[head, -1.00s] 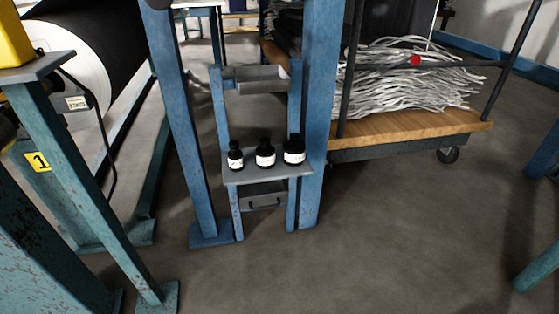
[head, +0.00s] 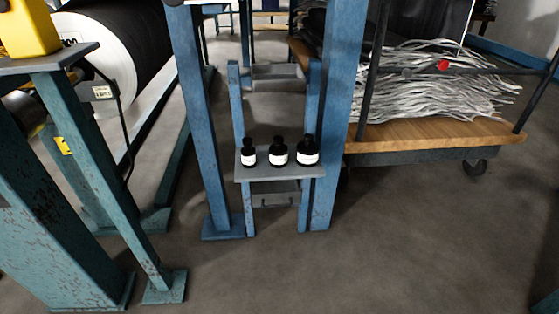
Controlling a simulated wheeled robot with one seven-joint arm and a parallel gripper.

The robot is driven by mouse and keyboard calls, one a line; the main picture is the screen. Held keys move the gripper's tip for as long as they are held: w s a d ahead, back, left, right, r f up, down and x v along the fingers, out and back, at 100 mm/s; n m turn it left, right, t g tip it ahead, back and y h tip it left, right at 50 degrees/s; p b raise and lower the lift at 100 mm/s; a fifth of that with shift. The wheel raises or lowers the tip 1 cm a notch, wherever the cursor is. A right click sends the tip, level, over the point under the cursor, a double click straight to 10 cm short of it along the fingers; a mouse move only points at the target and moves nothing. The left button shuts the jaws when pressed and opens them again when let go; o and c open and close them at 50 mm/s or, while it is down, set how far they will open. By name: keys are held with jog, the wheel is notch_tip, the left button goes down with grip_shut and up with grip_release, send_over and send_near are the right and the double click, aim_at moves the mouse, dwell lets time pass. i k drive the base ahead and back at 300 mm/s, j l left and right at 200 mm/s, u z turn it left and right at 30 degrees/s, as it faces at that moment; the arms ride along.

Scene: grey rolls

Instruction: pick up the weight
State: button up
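Three small black objects with narrower tops and white labels stand upright in a row on a grey shelf (head: 290,172) between blue posts. They are the left black object (head: 249,153), the middle black object (head: 278,153) and the right black object (head: 308,151). The right one looks slightly larger. They could be weights or bottles; I cannot tell which, and the label text is too small to read. My gripper is not in view.
A grey tray (head: 278,82) sits above the shelf and a grey drawer-like box (head: 276,200) below. A wooden-decked cart (head: 437,137) with pale strands stands at right. A teal frame (head: 108,170) and large roll (head: 105,55) are at left. The floor (head: 350,270) in front is clear.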

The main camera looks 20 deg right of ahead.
aim_at(248, 152)
jog(key=i+j+z, duration=0.1)
jog(key=i+z, duration=0.25)
jog(key=z, duration=0.15)
jog(key=i+j+z, duration=0.3)
jog(key=z, duration=0.15)
